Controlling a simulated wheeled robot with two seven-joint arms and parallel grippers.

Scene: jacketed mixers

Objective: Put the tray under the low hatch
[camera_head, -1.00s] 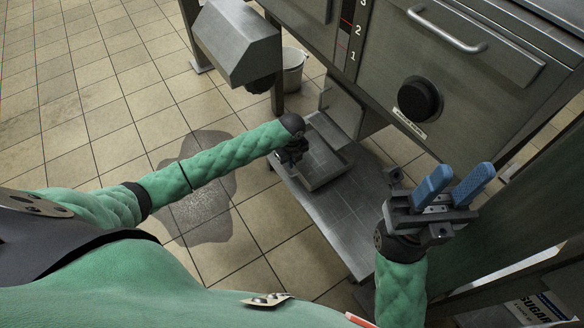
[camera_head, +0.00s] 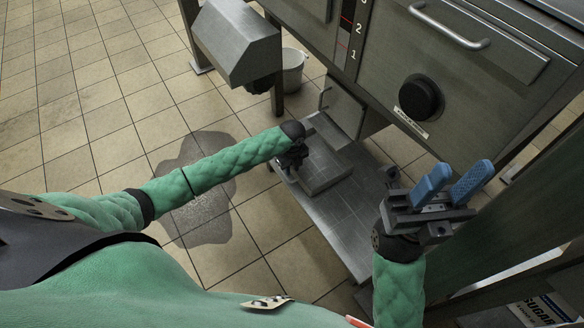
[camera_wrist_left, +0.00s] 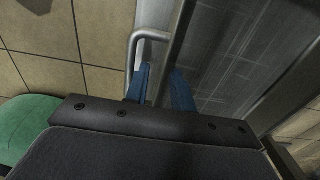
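The shallow grey metal tray (camera_head: 328,174) is at the low metal shelf in the head view. I cannot tell whether it rests flat or is slightly raised. My left gripper (camera_head: 291,158) is at its left side. In the left wrist view, the blue fingers (camera_wrist_left: 160,82) are at the tray's edge (camera_wrist_left: 181,25), by its bent metal handle (camera_wrist_left: 134,55). The low hatch (camera_head: 345,108) is a small metal flap behind the tray, under the oven-like cabinet. My right gripper (camera_head: 452,182) is open and empty, its blue fingers apart.
The low shelf (camera_head: 345,218) has bare room in front of the tray. The large metal cabinet with a black knob (camera_head: 419,98) overhangs it. A metal hood box (camera_head: 235,45) and a bucket (camera_head: 292,70) stand behind. A dark puddle (camera_head: 205,205) lies on the tiles.

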